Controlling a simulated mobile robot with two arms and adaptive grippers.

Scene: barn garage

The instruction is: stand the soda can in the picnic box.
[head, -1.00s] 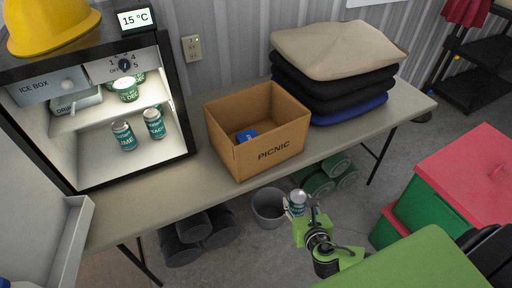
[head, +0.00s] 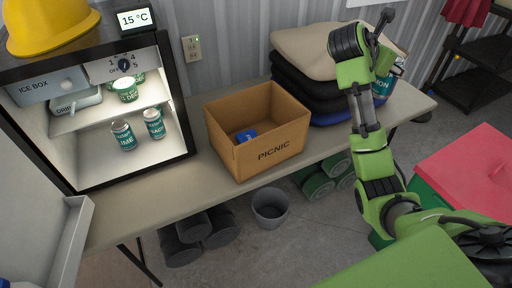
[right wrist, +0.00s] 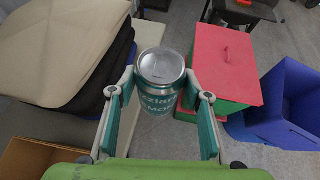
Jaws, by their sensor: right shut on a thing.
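The soda can (right wrist: 160,80), teal with a silver top, is held upright between the two fingers of my right gripper (right wrist: 161,92) in the right wrist view. In the head view the can (head: 384,84) shows partly behind my right arm, near the cushion stack. The cardboard picnic box (head: 259,150) stands open on the table, left of the raised can, with a small blue thing (head: 246,136) inside. The box's edge (right wrist: 30,160) shows at the lower left of the right wrist view. My left gripper is not in view.
Stacked cushions (head: 310,88) stand right of the box on the table (head: 150,196). An open lit fridge (head: 92,160) holding several cans stands left of the box. A red-lidded green bin (head: 465,165) is on the floor at right. A grey bucket (head: 270,207) stands below.

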